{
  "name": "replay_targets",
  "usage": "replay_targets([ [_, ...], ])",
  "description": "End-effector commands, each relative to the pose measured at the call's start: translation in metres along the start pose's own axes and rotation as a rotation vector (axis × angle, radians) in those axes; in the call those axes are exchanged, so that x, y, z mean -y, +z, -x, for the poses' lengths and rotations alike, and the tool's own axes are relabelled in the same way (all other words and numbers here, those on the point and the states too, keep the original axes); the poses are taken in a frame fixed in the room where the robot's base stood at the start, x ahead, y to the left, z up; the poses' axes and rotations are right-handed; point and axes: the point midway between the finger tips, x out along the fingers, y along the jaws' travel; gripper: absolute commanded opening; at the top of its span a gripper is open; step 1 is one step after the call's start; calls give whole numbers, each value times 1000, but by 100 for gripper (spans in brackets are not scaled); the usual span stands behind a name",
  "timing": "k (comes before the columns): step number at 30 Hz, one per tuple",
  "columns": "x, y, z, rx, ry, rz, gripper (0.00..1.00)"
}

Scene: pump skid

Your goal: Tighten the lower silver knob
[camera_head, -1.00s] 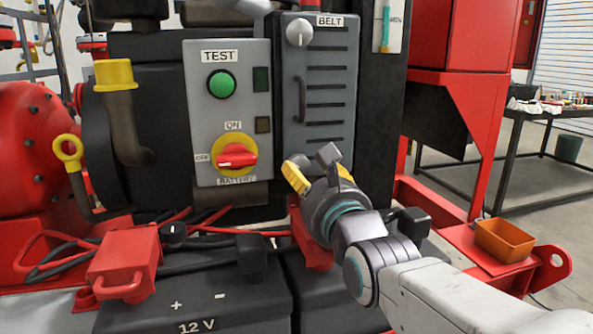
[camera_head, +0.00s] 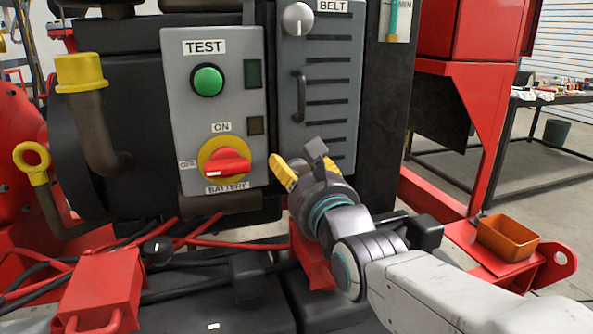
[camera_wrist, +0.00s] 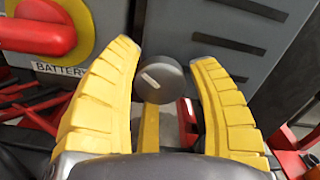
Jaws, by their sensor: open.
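The upper silver knob (camera_head: 298,19) is at the top of the grey belt panel in the head view. In the wrist view, a round grey knob (camera_wrist: 160,83) with a short white mark shows between the two yellow fingers. It appears to be the lower silver knob. In the head view that spot is hidden behind my gripper (camera_head: 287,172). In the wrist view my gripper (camera_wrist: 163,55) is open, with a gap on both sides of the knob. I cannot tell how far the knob is from the palm.
The test panel, with its green button (camera_head: 207,81) and red battery switch (camera_head: 225,166), is close on the left. The grey belt panel (camera_head: 330,110) has dark slots and a handle. Red cables and a black battery lie below. An orange bin (camera_head: 507,237) stands at right.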

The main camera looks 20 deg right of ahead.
Motion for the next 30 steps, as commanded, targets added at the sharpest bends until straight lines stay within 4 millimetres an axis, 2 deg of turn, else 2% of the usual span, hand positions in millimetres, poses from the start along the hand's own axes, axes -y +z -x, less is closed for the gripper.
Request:
replay_targets([
  [3, 0, 0, 0, 0, 0, 0, 54],
  [18, 0, 0, 0, -1, 0, 0, 9],
  [30, -1, -2, 0, -1, 0, 93, 9],
])
